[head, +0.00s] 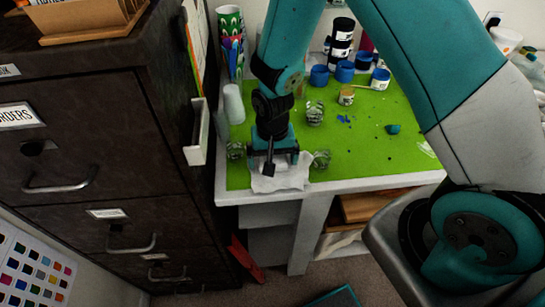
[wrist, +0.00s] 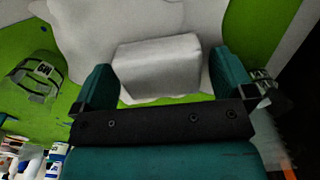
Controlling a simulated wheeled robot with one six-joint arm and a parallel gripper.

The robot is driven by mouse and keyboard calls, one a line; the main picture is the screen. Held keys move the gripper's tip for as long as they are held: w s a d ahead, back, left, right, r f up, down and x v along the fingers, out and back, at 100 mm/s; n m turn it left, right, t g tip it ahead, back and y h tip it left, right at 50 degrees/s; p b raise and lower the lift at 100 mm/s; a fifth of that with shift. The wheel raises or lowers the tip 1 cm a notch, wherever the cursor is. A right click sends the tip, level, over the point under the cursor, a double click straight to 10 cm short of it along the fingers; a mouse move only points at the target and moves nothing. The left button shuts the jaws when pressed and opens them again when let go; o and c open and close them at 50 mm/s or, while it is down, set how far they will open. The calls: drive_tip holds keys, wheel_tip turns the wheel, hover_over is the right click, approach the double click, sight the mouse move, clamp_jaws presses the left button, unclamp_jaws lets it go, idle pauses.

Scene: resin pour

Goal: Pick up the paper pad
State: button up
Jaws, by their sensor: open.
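The paper pad (wrist: 160,66) is a white folded block lying on a crumpled white sheet at the front edge of the green work surface. In the wrist view it lies between the two fingers of my gripper (wrist: 161,80), with a gap on either side. In the head view my gripper (head: 273,160) points down over the white paper (head: 283,179) and hides part of it, and the pad cannot be told apart from the sheet there. The fingers are open and hold nothing. Whether they reach down to the pad's height is hard to tell.
Small clear cups stand close on both sides of my gripper, left (head: 235,150) and right (head: 321,159). Blue-lidded jars (head: 344,71) and a dark bottle (head: 341,42) stand at the back. A dark filing cabinet (head: 110,130) borders the left. The green table (head: 375,140) is mostly clear on the right.

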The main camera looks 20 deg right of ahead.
drive_tip(key=shift+f, duration=0.1)
drive_tip(key=shift+c, duration=0.5)
drive_tip(key=c, duration=0.8)
wheel_tip(320, 180, up, 20)
drive_tip(key=shift+r+b, duration=0.1)
drive_tip(key=shift+b, duration=0.9)
